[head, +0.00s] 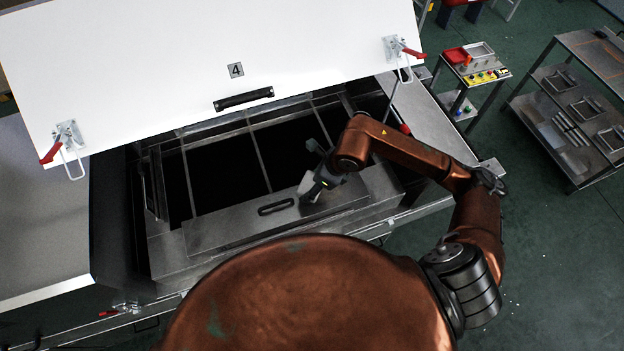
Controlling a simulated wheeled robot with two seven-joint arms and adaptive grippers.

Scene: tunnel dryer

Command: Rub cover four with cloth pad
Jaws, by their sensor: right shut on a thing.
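Cover four (205,45) is a large white panel marked "4", with a black handle and a red-handled latch at each lower corner. It stands raised over the dark opening of the dryer. My right gripper (312,190) is over the near side of the opening, close to a grey metal plate with a dark handle. It is shut on a small pale grey thing, which looks like the cloth pad (306,187), mostly hidden by the fingers. The pad is apart from cover four; I cannot tell whether it touches the plate. My left gripper is not in view.
The metal plate (225,230) lies along the near edge of the opening (225,175), which has thin metal bars across it. Green floor (560,250) is free at the lower right.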

